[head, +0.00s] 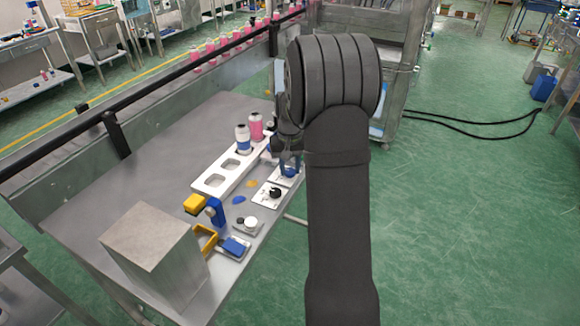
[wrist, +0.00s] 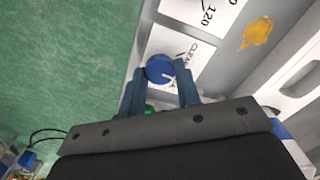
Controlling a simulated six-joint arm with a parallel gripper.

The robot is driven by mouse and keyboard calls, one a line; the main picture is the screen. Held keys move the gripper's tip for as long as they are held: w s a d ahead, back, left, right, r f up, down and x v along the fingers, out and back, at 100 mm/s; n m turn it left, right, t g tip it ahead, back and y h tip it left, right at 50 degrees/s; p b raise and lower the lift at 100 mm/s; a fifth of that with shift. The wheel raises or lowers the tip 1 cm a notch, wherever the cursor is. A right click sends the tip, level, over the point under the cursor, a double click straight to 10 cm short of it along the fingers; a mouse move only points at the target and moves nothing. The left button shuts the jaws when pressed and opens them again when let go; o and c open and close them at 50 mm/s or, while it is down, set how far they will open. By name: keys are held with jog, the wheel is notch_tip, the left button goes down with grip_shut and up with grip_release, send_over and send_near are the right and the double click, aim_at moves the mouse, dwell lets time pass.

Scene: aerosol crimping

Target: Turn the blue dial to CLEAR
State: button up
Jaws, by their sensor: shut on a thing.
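The blue dial (wrist: 158,66) sits on a white label plate (wrist: 178,45) printed with the word CLEAR and a line. A white mark shows on the dial's lower right side in the wrist view. My gripper (wrist: 161,80) is shut on the dial, one finger on each side of it. I cannot tell exactly whether the mark lines up with CLEAR. In the head view the blue dial (head: 290,171) shows just below my gripper (head: 286,157), partly hidden by it.
A neighbouring plate with a black knob (head: 275,193) lies close by. A white holder (head: 213,182) carries a blue-banded bottle (head: 243,138) and a pink bottle (head: 256,126). A yellow-and-blue fixture (head: 213,210) and a metal box (head: 150,237) stand nearer. The table's left part is clear.

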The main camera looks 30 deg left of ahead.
aim_at(290, 171)
jog(key=n, duration=0.4)
jog(key=shift+n, duration=0.3)
jog(key=shift+r+n, duration=0.1)
jog(key=shift+n, duration=2.4)
jog(key=o, duration=1)
notch_tip(290, 171, up, 17)
jog(key=shift+r, duration=0.2)
jog(key=shift+f, duration=0.1)
notch_tip(290, 171, down, 17)
jog(key=shift+f, duration=0.2)
